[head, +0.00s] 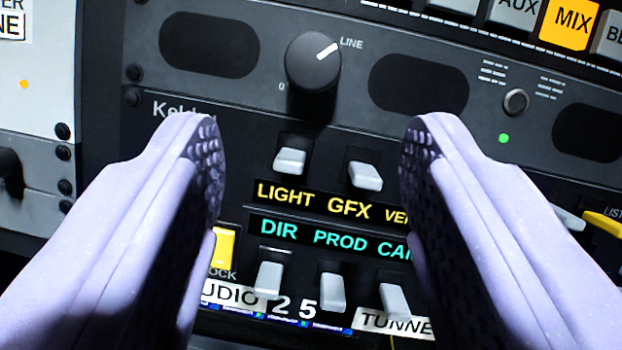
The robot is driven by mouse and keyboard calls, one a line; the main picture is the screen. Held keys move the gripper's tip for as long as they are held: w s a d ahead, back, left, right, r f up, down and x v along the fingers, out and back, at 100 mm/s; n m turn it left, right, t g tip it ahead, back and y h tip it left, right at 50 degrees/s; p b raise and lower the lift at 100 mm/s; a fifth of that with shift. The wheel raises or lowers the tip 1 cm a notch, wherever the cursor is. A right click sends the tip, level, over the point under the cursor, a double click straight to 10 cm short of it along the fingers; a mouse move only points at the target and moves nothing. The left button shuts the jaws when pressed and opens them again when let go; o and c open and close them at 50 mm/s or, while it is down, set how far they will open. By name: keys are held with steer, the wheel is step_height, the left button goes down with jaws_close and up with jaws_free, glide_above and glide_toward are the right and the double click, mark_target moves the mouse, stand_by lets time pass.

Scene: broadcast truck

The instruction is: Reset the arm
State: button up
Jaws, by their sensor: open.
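My gripper (312,150) is open in the head view, with one pale lavender finger at the left and one at the right. Nothing is between the dark textured finger pads. The fingers are in front of a dark control panel (250,110). Between them show grey toggle levers, an upper pair such as this one (290,161) and a lower row such as this one (331,291). Two label strips between the rows read LIGHT GFX (313,202) and DIR PROD (312,236). The fingers hide parts of the panel, and I cannot tell whether they touch it.
A black knob (313,62) marked LINE sticks out above the levers. A small metal knob (515,101) and a green light (503,138) are at the right. A yellow lever (222,248) is close beside the left finger. A lit MIX button (569,22) is at top right.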

steer(key=shift+d, duration=0.1)
steer(key=s+d+m+g+h+b, duration=0.3)
steer(key=s+d+m+g, duration=0.1)
steer(key=s+d+g, duration=0.2)
steer(key=shift+s+f+g, duration=0.2)
steer(key=shift+f+g, duration=0.05)
steer(key=shift+g, duration=0.15)
stand_by(0.7)
